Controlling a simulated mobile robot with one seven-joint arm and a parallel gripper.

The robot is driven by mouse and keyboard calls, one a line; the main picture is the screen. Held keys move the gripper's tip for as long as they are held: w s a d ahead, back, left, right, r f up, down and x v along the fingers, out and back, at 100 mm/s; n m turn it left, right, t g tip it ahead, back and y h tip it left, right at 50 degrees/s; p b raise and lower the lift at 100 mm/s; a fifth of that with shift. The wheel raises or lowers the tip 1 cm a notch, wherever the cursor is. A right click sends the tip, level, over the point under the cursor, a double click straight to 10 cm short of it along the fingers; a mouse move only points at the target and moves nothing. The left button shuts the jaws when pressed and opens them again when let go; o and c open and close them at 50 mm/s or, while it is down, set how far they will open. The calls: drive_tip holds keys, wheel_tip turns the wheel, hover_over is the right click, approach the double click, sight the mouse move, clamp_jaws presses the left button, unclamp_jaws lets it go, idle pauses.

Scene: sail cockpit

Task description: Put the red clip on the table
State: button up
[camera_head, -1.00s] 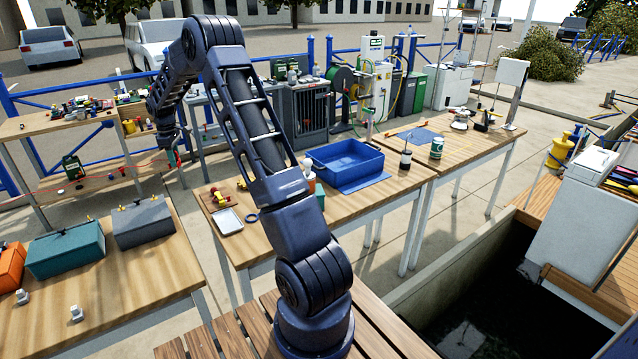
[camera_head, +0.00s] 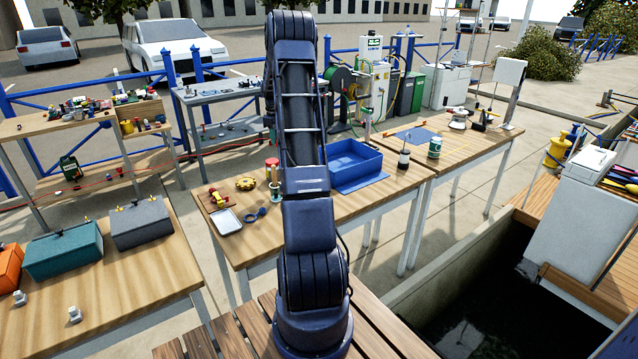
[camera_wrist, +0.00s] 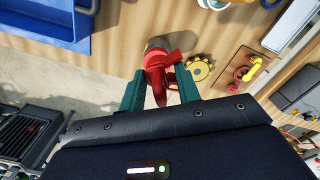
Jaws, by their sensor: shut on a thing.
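The red clip (camera_wrist: 158,78) is between the green fingers of my gripper (camera_wrist: 160,76) in the wrist view. The fingers are shut on it, and it sticks out past their tips. A wooden table top (camera_wrist: 112,58) lies beyond it, and I see no clear contact between clip and table. In the head view my arm hides most of the gripper, which is over the left part of the middle wooden table (camera_head: 385,192). A rounded grey and yellow thing lies behind the clip in the wrist view, partly hidden by it.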

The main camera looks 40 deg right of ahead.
drive_tip(key=s+d+m, duration=0.2)
drive_tip(key=s+d, duration=0.5)
drive_tip(key=d, duration=0.4)
drive_tip(key=s+d+m, duration=0.1)
drive_tip(key=s+d, duration=0.6)
drive_tip(key=d, duration=0.4)
drive_tip(key=m, duration=0.3)
hover_over(382, 188)
drive_tip(key=f, duration=2)
drive_tip(key=shift+a, duration=0.2)
drive_tip(key=o, duration=1)
drive_tip(key=shift+f, duration=0.1)
drive_tip(key=shift+c, duration=0.2)
